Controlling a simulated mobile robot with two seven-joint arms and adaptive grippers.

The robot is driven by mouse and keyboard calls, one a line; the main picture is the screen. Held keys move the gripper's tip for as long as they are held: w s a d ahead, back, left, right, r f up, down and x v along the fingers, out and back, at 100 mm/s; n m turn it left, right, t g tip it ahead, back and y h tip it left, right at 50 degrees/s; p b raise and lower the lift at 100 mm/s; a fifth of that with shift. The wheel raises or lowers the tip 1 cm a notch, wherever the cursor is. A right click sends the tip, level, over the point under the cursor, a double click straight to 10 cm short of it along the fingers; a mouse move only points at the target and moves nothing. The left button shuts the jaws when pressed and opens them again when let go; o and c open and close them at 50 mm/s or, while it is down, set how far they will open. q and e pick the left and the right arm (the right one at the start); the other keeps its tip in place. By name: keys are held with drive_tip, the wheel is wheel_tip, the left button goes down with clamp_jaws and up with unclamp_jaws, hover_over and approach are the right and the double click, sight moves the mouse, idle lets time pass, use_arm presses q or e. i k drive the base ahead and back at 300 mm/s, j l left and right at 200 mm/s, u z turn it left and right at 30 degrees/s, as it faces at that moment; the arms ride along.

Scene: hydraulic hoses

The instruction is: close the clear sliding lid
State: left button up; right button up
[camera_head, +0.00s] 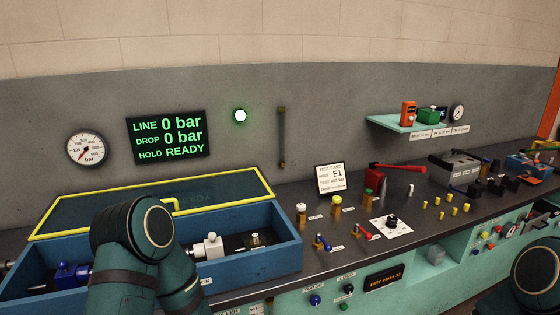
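The clear sliding lid (225,193) has a yellow frame and a yellow handle (172,203). It sits at the back of the long blue box (280,256) at the left of the bench. The front part of the box is open, and fittings show inside: a white-grey fitting (209,247), a small fitting on a dark plate (255,239) and a blue fitting (68,273). My dark green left arm stands in front of the box and hides its middle and part of the lid's front edge. Neither gripper shows; part of my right arm is at the lower right.
Behind the box are a wall gauge (88,149) and a display (166,137) reading 0 bar and READY.

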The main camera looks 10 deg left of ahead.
sight(33, 237)
drive_tip(key=u, duration=1.25)
drive_tip(key=k+j+z, duration=0.2)
drive_tip(key=j, duration=0.15)
drive_tip(key=k+j+z, duration=0.2)
drive_tip(key=i+j, duration=0.05)
drive_tip(key=j, duration=0.05)
